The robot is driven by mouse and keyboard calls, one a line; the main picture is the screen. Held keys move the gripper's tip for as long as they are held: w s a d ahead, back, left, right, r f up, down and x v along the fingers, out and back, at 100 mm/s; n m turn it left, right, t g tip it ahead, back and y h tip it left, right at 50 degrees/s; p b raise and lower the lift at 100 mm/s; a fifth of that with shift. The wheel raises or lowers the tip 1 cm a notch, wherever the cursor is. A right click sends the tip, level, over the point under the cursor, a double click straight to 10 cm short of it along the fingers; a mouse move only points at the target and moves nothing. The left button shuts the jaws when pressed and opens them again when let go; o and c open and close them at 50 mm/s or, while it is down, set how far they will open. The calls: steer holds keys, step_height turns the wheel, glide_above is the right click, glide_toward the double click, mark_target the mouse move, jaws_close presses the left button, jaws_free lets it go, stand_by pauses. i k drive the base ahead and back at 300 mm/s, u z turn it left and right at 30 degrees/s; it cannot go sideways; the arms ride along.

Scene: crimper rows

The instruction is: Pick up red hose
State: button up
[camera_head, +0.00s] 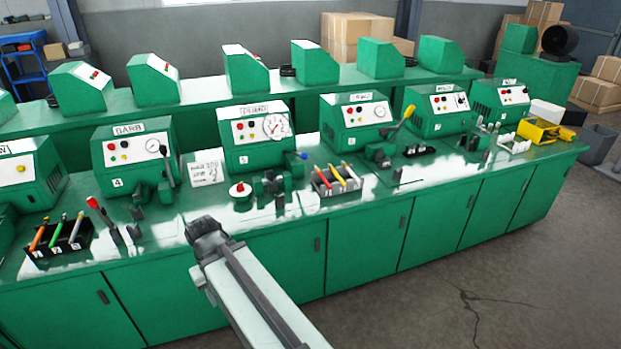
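A black tray (344,185) on the green bench, right of centre, holds short coloured rods that look like hose pieces. A red hose (323,179) lies at its left side, a yellow one (338,175) in the middle and another red one (350,171) at its right.
Green crimping machines (137,163) stand in a row along the bench (190,205), with levers and black clamps in front. A red-handled lever (95,203) stands beside the left tray. A round red-topped part (240,190) lies left of the middle tray.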

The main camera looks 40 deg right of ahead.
mark_target(316, 169)
steer(key=u, duration=0.05)
steer(key=i, duration=1.5)
steer(key=z, duration=0.05)
